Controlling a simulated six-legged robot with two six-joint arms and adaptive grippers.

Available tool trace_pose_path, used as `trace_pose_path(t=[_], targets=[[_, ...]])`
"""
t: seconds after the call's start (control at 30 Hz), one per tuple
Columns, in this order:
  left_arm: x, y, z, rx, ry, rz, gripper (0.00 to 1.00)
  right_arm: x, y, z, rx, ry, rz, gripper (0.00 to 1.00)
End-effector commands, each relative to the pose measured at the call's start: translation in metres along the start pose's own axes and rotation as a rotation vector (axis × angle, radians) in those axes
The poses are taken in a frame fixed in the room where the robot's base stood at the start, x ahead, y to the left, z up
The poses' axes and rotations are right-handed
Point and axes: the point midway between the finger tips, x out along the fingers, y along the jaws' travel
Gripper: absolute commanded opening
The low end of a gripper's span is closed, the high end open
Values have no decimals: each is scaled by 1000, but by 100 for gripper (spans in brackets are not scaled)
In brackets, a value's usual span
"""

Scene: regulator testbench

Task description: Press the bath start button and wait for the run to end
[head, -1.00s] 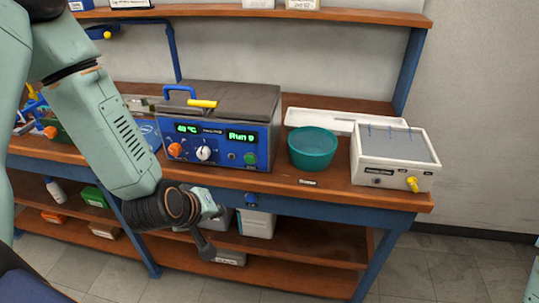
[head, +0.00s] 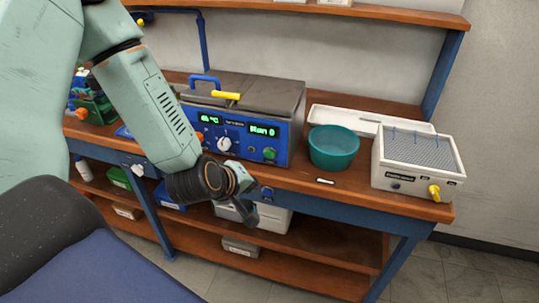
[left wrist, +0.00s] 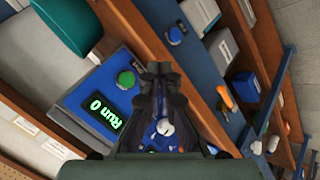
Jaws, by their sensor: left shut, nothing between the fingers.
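The bath (head: 245,98) is a box with a grey lid and a blue front panel on the wooden bench. Its right display (head: 262,130) reads "Run 0" in green; the left one shows a temperature in °C. The green button (head: 269,153) sits below the right display. In the left wrist view the green button (left wrist: 125,80) and the display (left wrist: 100,124) lie left of my fingers. My left gripper (head: 248,212) is shut and empty, in front of the bench edge, below the panel and apart from the button. My right gripper is out of view.
A teal bowl (head: 333,147) stands right of the bath, with a white tray (head: 330,115) behind it. A white box with a yellow tap (head: 435,192) stands at the bench's right end. A blue rail (head: 315,199) runs along the bench front, above lower shelves with boxes.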

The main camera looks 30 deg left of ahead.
Motion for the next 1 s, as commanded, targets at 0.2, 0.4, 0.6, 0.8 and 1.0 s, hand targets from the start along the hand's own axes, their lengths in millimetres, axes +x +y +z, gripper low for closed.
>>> trace_pose_path(t=[0.2,0.4,0.6,0.8,1.0], targets=[[20,15,-12,6,2,3,0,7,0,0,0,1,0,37],[38,29,-23,7,0,3,0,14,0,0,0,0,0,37],[53,40,-33,7,-1,2,0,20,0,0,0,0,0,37],[59,45,-39,5,-2,1,0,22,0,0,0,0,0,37],[60,46,-40,4,-1,1,0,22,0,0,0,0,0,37]])
